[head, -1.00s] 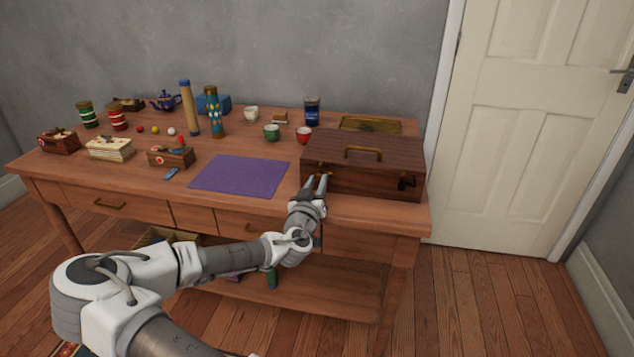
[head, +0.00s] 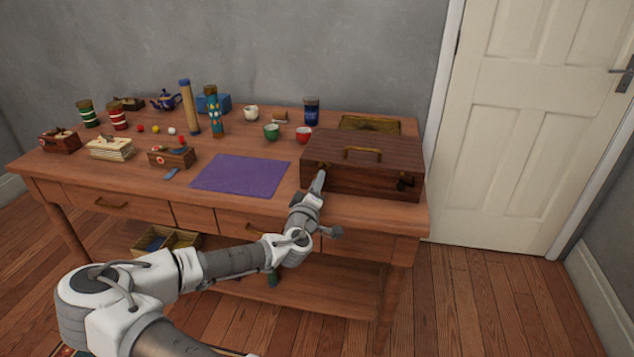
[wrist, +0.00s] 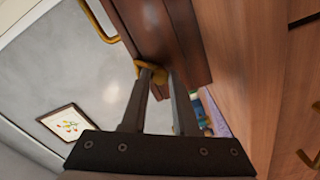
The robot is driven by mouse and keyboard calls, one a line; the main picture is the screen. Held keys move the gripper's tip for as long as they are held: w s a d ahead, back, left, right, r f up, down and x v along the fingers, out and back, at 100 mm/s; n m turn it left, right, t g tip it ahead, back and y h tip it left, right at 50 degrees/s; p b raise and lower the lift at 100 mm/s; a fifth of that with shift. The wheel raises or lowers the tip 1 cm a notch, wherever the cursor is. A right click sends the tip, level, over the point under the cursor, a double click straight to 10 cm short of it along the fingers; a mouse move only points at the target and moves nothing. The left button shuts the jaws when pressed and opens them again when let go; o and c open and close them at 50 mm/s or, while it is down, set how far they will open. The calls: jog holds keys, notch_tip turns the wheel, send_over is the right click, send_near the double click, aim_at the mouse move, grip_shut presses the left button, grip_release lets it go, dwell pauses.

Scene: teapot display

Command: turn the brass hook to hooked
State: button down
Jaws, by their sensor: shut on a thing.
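The brass hook (wrist: 151,70) is on the front of the dark wooden case (head: 365,150), towards its left end. In the wrist view my gripper (wrist: 158,76) has its fingertips on either side of the hook, shut on it. In the head view my gripper (head: 320,178) reaches up to the case's front from below and covers most of the hook. The hook's exact angle is hard to tell. The case's lid is down, with a brass handle (head: 362,152) on top.
A dark latch (head: 406,183) is on the case's front right. A purple mat (head: 240,174) lies left of the case. Drawers lie under the tabletop (head: 270,205).

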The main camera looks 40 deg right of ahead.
jog(key=shift+n, duration=0.5)
jog(key=c, duration=0.7)
grip_release()
jog(key=shift+a, duration=0.1)
jog(key=p+v, duration=0.6)
jog(key=v, duration=1.1)
jog(key=shift+s+p, duration=0.2)
jog(key=shift+p, duration=0.2)
